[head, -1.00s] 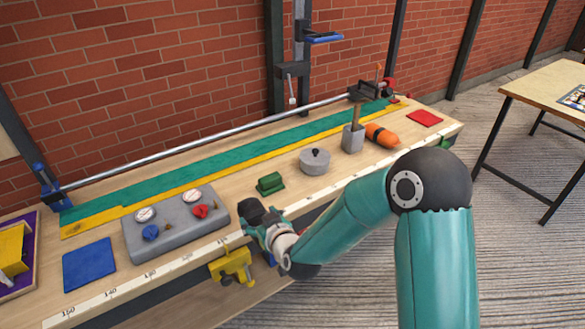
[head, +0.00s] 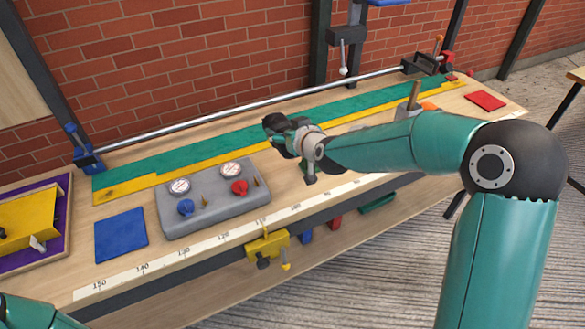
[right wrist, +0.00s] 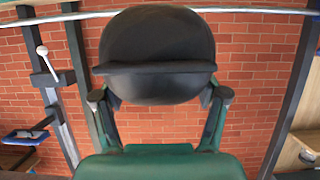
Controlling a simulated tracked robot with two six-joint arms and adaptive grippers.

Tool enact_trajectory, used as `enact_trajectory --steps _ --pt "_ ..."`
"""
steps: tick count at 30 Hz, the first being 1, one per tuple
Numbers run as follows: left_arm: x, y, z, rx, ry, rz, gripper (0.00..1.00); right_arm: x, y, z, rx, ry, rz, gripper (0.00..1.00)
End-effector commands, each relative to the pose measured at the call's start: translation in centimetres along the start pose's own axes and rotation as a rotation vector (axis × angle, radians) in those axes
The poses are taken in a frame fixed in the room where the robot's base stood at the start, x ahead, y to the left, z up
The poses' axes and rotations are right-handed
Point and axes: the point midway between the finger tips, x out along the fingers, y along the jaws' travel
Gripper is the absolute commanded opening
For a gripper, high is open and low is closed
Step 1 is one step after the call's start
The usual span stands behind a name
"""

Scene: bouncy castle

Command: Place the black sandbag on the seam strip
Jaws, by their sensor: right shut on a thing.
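My right gripper (head: 284,138) is shut on the black sandbag (right wrist: 157,55), which fills the space between its fingers in the right wrist view. In the head view the sandbag is a small dark shape (head: 273,131) at the gripper's tip. It appears held above the bench, in front of the long green strip (head: 215,139) and its yellow edge strip (head: 180,173). I cannot tell its exact height, nor which of these bands is the seam strip. Of my left arm only a bit shows at the bottom left corner; its gripper is out of view.
A grey gauge box (head: 213,203) with red and blue knobs stands in front of the strips. A blue mat (head: 121,235) lies left of it, a red mat (head: 485,101) at the far right. A metal rail (head: 250,100) runs behind. My right arm hides the bench middle.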

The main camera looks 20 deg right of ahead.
Motion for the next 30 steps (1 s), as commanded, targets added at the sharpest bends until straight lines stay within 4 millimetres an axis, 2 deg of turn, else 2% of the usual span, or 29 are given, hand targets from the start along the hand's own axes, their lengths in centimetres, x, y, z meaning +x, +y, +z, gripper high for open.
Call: enact_trajectory --steps 3,9,17,25,30 --pt "0.1 -0.1 0.0 0.000 0.001 0.000 0.00 1.2 -0.1 2.5 -0.002 0.003 -0.001 0.03" --pt "0.1 0.0 0.0 0.000 0.001 0.000 0.00 2.8 -0.3 6.0 -0.002 0.005 -0.003 0.03" --pt "0.0 0.0 0.0 0.000 0.001 0.000 0.00 3.5 -0.3 7.5 -0.002 0.011 -0.003 0.03" --pt "-0.2 0.1 0.0 0.000 0.001 0.000 0.00 4.7 -0.3 10.5 -0.002 0.006 -0.004 0.03" --pt "-0.2 0.1 0.0 0.000 0.001 0.000 0.00 5.1 -0.3 11.4 -0.002 0.010 -0.004 0.03"
